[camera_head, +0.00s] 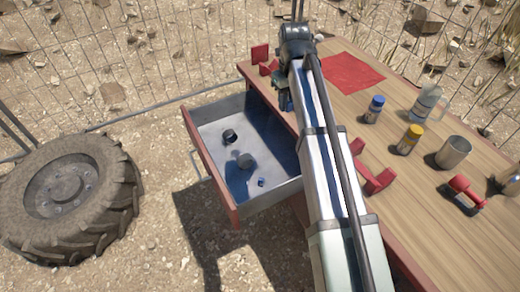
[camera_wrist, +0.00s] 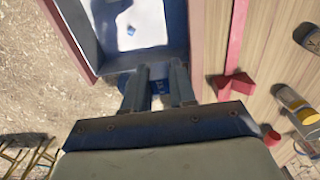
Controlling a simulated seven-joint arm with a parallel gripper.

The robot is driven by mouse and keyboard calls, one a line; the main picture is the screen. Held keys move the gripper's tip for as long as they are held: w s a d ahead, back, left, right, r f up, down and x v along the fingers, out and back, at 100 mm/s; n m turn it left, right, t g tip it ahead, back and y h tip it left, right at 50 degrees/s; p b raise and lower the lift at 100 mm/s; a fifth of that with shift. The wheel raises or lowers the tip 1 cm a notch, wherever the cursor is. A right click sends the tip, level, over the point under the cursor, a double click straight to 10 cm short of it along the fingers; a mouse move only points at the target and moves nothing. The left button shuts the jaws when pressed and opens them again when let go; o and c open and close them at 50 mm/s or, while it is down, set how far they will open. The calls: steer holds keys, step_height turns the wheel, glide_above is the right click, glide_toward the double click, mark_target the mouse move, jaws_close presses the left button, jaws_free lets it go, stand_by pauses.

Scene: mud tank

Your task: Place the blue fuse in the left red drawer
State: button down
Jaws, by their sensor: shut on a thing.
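The left red drawer (camera_head: 207,165) is pulled open from the table's side, with a red front and a grey metal inside. In the wrist view its grey wall (camera_wrist: 170,57) lies just beyond my fingertips. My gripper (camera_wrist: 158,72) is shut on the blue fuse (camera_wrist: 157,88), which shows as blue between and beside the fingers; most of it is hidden. In the head view my gripper (camera_head: 285,102) is by the table's edge, at the drawer's inner right side, and the held fuse cannot be made out.
Two dark round pieces (camera_head: 240,160) and a small blue piece (camera_head: 261,182) lie in the drawer. A tyre (camera_head: 70,195) lies left.

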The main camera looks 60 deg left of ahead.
glide_toward(280, 170)
steer(key=shift+d+f, duration=0.1)
steer(key=shift+f, duration=3.1)
steer(key=shift+f, duration=0.1)
steer(key=c, duration=0.9)
jaws_free()
step_height(280, 170, up, 12)
steer(key=shift+r, duration=0.15)
